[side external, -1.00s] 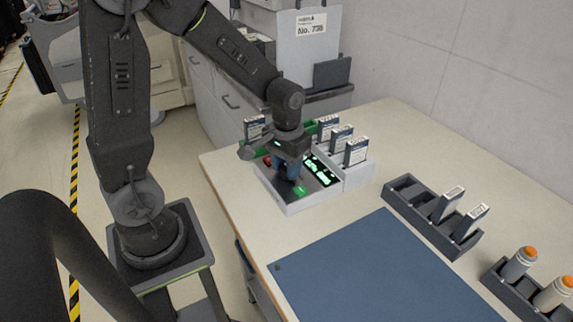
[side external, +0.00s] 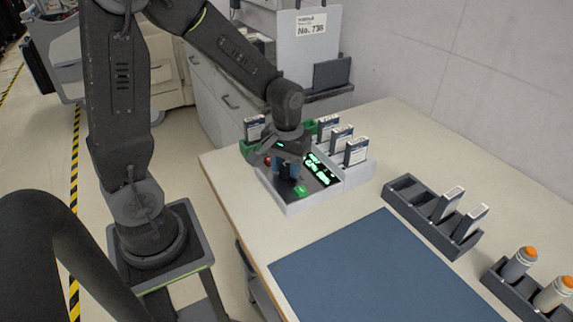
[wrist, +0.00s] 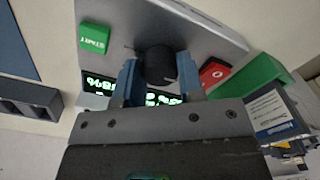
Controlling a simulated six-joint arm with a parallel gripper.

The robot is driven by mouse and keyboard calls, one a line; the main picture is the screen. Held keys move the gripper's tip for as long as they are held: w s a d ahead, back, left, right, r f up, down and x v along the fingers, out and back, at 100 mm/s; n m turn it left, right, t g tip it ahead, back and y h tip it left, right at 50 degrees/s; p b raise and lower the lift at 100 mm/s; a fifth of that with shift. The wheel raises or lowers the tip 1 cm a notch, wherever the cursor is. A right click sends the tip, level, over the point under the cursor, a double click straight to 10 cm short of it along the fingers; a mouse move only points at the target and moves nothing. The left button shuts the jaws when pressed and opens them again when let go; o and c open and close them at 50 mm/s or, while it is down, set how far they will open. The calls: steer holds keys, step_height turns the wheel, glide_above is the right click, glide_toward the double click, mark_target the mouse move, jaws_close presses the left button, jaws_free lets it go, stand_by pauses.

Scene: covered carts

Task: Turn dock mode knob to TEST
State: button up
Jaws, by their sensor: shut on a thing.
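The dock (side external: 306,203) is a light grey box on the table with a lit green display (side external: 322,170), which is partly covered by my gripper in the wrist view. Its mode knob (wrist: 158,64) is round and black, seen from above in the wrist view. My gripper (wrist: 160,78) points down at the dock, with its blue fingers shut on the knob from both sides. In the side view my gripper (side external: 287,172) hides the knob. The knob's pointer and the mode labels cannot be read.
A green START button (wrist: 94,38) and a red button (wrist: 214,72) flank the knob. Several labelled modules (side external: 356,151) stand behind the dock. A dark rack (side external: 420,215) with two modules and a blue mat (side external: 375,270) lie to the right.

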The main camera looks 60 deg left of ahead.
mark_target(286, 167)
steer(key=o, duration=0.9)
steer(key=shift+r, duration=0.1)
step_height(286, 167, up, 14)
steer(key=shift+f, duration=0.15)
steer(key=s+d+m+t, duration=0.2)
steer(key=s, duration=0.1)
steer(key=s+d+r+m+t, duration=0.1)
steer(key=s+d+m, duration=0.1)
steer(key=s, duration=0.2)
steer(key=s+d+m+t, duration=0.2)
steer(key=s+m, duration=0.1)
steer(key=s, duration=0.1)
steer(key=shift+d+r+t, duration=0.15)
steer(key=shift+d+t, duration=0.05)
steer(key=shift+t, duration=0.1)
